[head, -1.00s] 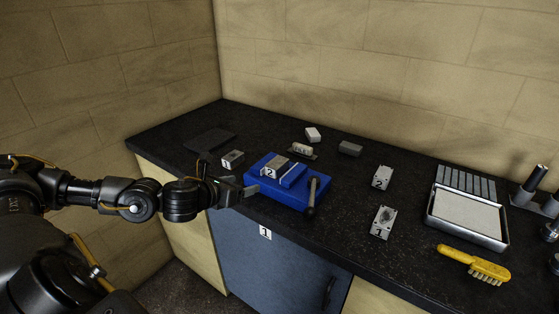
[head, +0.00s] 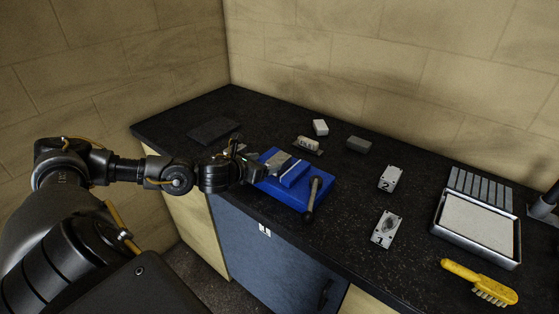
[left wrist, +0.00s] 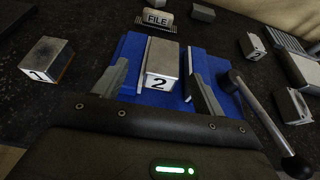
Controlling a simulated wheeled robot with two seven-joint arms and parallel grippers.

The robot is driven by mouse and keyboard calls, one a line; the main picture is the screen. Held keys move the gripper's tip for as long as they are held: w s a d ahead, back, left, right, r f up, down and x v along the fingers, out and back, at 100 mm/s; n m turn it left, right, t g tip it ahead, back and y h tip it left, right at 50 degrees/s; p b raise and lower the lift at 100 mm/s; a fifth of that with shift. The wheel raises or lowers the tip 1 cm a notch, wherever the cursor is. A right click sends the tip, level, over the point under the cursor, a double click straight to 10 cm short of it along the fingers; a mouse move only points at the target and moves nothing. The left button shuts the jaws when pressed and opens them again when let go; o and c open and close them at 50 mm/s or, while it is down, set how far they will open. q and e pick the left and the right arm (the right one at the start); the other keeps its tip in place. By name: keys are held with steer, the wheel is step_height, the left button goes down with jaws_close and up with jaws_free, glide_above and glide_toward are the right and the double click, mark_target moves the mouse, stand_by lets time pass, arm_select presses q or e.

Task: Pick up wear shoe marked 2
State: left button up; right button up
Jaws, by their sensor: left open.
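A grey metal block marked 2 (left wrist: 160,66) sits in the blue vise (left wrist: 133,55); in the head view the block (head: 279,159) is partly behind my left gripper (head: 262,168). In the left wrist view my left gripper (left wrist: 160,78) is open, with one finger on each side of the block and gaps visible. Whether the fingers are level with the block is hard to tell. A flat metal plate also marked 2 (head: 390,179) lies to the right on the bench.
The vise's lever (left wrist: 255,110) sticks out at the right of the gripper. A block marked 1 (left wrist: 47,61) stands to the left. A block labelled FILE (left wrist: 157,20) is behind the vise. A tray (head: 475,222) and yellow brush (head: 478,280) are at right.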

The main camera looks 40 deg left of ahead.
mark_target(279, 158)
arm_select(q)
steer(key=shift+w+d, duration=0.15)
steer(key=shift+w, duration=0.05)
steer(key=w+p, duration=0.2)
steer(key=p, duration=0.1)
steer(key=shift+w+d, duration=0.1)
steer(key=shift+w, duration=0.25)
steer(key=x, duration=0.2)
steer(key=shift+w+f, duration=0.2)
steer(key=shift+f, duration=0.15)
steer(key=shift+s, duration=0.1)
steer(key=shift+c, duration=0.8)
jaws_close()
steer(key=shift+r, duration=0.2)
arm_select(e)
steer(key=r, duration=0.3)
steer(key=shift+w+r, duration=0.25)
steer(key=shift+r, duration=0.05)
